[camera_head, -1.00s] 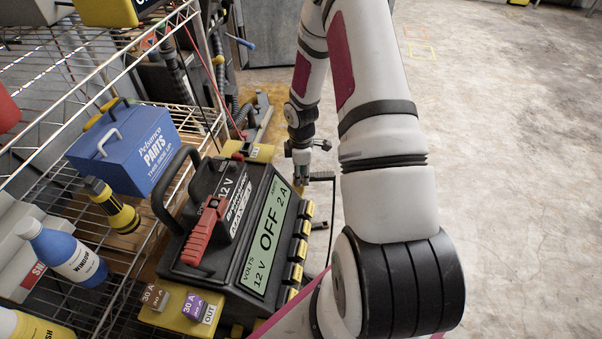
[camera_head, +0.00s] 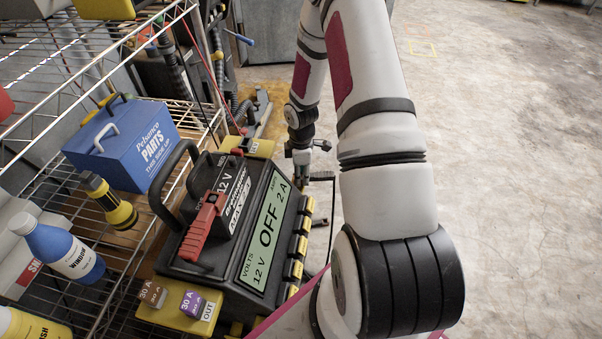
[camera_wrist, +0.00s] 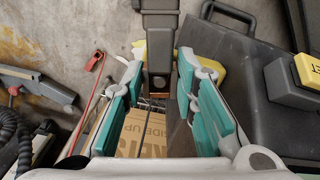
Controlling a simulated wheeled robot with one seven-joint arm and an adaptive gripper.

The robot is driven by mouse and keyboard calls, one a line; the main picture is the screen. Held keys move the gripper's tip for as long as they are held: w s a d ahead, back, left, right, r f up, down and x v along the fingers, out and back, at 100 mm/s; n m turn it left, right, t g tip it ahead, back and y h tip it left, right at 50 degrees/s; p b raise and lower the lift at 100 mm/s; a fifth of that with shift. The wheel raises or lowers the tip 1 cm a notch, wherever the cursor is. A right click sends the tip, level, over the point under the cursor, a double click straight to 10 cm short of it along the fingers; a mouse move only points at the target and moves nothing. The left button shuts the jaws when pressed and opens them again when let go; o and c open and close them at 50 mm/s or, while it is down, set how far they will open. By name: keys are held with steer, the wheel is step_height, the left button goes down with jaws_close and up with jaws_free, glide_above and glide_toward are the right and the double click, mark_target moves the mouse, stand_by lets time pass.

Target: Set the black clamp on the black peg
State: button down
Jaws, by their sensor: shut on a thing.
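My gripper (camera_wrist: 160,95), with teal finger pads, is closed around a dark grey-black piece (camera_wrist: 160,28), which I take to be the black clamp. It stands between the fingers and runs to the top of the wrist view. In the head view, the far end of my arm is small beyond the battery charger (camera_head: 252,283), and the grip is hard to make out. The charger is black with yellow corners and a display reading OFF. A red clamp (camera_head: 203,228) lies on its left side. I cannot pick out the black peg in either view.
A wire shelf (camera_head: 85,62) on the left holds a blue parts box (camera_head: 128,145), a yellow-black flashlight (camera_head: 108,203) and a blue bottle (camera_head: 65,250). A cardboard piece (camera_wrist: 145,135) lies below my gripper. The concrete floor (camera_head: 510,170) on the right is clear.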

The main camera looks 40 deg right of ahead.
steer(key=shift+f, duration=0.15)
steer(key=c, duration=1.2)
jaws_free()
step_height(320, 180, up, 12)
